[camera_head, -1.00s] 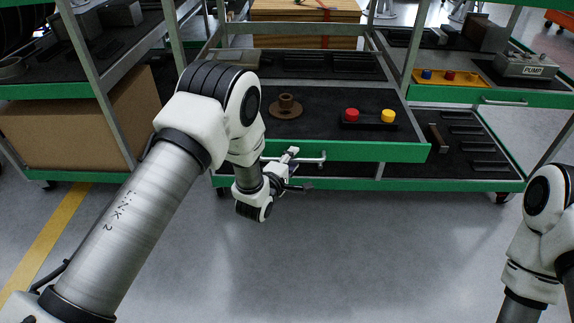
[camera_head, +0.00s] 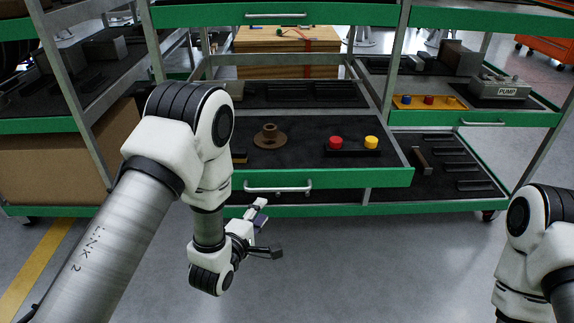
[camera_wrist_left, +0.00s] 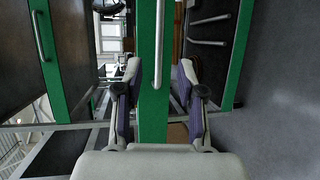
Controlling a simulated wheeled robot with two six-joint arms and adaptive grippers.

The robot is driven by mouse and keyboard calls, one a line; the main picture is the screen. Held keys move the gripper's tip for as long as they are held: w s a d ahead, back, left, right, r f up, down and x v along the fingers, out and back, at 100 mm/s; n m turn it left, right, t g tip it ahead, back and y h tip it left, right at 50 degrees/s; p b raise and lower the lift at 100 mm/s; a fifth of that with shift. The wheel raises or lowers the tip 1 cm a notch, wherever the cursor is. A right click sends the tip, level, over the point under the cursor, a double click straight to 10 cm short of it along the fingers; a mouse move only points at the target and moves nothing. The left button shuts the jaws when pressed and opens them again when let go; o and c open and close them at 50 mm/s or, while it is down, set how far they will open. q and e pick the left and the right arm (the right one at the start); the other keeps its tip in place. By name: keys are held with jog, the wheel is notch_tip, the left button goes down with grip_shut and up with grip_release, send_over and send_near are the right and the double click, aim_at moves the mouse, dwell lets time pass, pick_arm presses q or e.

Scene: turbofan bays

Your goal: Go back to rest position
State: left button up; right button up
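My left gripper (camera_head: 262,232) hangs in front of the shelf rack, below and clear of the open drawer's handle (camera_head: 278,187). In the left wrist view its two fingers (camera_wrist_left: 160,85) stand apart with nothing between them; the green drawer front (camera_wrist_left: 153,120) and its handle lie beyond. My right arm (camera_head: 535,235) shows at the right edge, its gripper out of frame.
The pulled-out drawer (camera_head: 340,178) holds a brown flanged part (camera_head: 269,137) and a black block with red and yellow knobs (camera_head: 352,147). A yellow tray (camera_head: 428,103) and a pump box (camera_head: 499,87) sit right. The floor (camera_head: 390,265) in front is clear.

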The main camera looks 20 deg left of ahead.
pick_arm(q)
jog(key=s+a+f+m+g+y, duration=0.3)
jog(key=s+f+m+g, duration=0.7)
jog(key=s+f, duration=1.2)
jog(key=s+a+r+m+g+h, duration=0.1)
jog(key=s+m+g, duration=0.45)
jog(key=s, duration=0.45)
notch_tip(320, 180, up, 16)
jog(key=m+p, duration=0.1)
jog(key=p, duration=1.4)
jog(key=shift+f, duration=0.25)
